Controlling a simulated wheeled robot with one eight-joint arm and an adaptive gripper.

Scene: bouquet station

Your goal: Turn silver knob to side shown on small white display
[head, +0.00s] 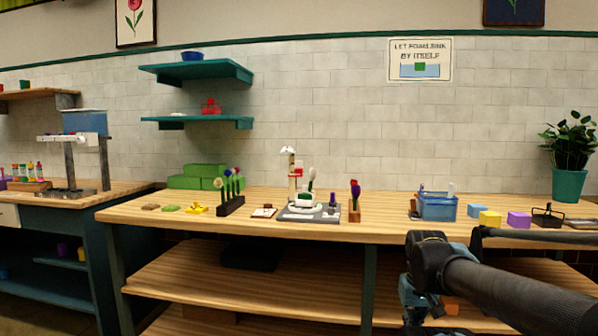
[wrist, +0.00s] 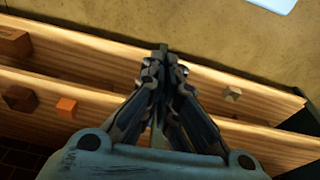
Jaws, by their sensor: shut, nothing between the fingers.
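I cannot clearly make out the silver knob or the small white display in either view; both may be too small to tell. In the head view, a device with a grey base (head: 300,216) and white parts stands on the middle of the main bench. A water stand with a blue tank (head: 85,122) and a pale bar (head: 68,138) stands on the left bench. My gripper (wrist: 162,62) is shut and empty in the wrist view, pointing down over wooden shelf edges and well apart from both devices. In the head view my arm is at the lower right.
The main bench (head: 385,230) also carries a flower rack (head: 231,205), green blocks (head: 205,170), a blue basket (head: 437,207), a yellow block (head: 490,218), a purple block (head: 519,219) and a potted plant (head: 569,185).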

